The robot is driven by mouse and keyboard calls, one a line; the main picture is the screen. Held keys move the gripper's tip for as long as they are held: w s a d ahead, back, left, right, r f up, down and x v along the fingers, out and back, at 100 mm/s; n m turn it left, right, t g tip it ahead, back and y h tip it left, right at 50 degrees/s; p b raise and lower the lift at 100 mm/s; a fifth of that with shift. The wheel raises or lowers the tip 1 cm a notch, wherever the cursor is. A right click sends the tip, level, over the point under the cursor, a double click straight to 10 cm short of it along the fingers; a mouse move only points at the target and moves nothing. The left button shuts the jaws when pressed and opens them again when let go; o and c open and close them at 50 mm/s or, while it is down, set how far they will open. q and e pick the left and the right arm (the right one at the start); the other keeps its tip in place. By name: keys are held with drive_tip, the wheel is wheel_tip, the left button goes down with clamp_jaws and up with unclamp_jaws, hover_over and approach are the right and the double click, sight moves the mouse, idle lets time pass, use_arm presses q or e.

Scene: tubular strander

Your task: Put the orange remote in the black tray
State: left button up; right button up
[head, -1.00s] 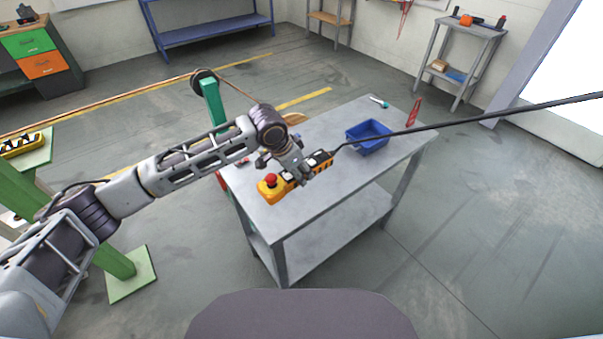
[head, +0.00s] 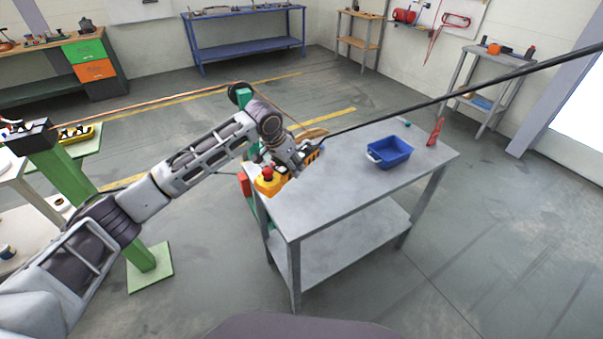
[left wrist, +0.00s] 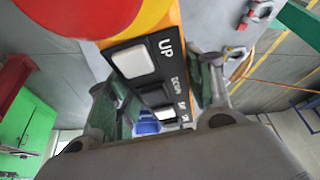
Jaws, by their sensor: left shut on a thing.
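The orange remote (head: 267,184) is a yellow-orange pendant with a black button face and a red knob. A long black cable runs from its far end to the upper right. My left gripper (head: 292,158) is shut on it at the left end of the grey table; whether it touches the top is unclear. In the left wrist view the remote (left wrist: 137,62) lies between both fingers, its UP button and red knob close to the camera. I can make out no black tray for certain; a blue tray (head: 373,158) stands on the table. My right gripper is out of view.
The grey table (head: 335,195) is clear between remote and blue tray. A red object (head: 436,131) stands near its right end. A green post (head: 70,190) with a black top (head: 30,138) stands at left. The cable (head: 450,95) crosses above the table.

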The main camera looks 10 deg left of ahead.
use_arm(q)
drive_tip(key=w+a+f+n+y, duration=0.15)
drive_tip(key=a+n, duration=0.35)
drive_tip(key=a, duration=1.8)
drive_tip(key=w+a+f+n+y, duration=0.1)
drive_tip(key=w+a+n+y, duration=0.35)
drive_tip(key=a, duration=1.95)
drive_tip(key=s+d+f+m+h, duration=0.1)
drive_tip(key=s+d+f, duration=0.4)
drive_tip(key=d+f, duration=0.3)
drive_tip(key=s+d+f+h, duration=0.2)
drive_tip(key=s+d+f, duration=0.4)
drive_tip(key=d+f, duration=0.15)
drive_tip(key=s+d+f+m, duration=0.1)
drive_tip(key=s+d+f, duration=0.2)
drive_tip(key=s+d, duration=0.4)
drive_tip(key=s+d+f, duration=0.3)
drive_tip(key=s+d, duration=0.5)
drive_tip(key=d, duration=0.5)
drive_tip(key=shift+d+f+m+t, duration=0.25)
drive_tip(key=shift+f+m+t, duration=0.05)
drive_tip(key=shift+m+t, duration=0.1)
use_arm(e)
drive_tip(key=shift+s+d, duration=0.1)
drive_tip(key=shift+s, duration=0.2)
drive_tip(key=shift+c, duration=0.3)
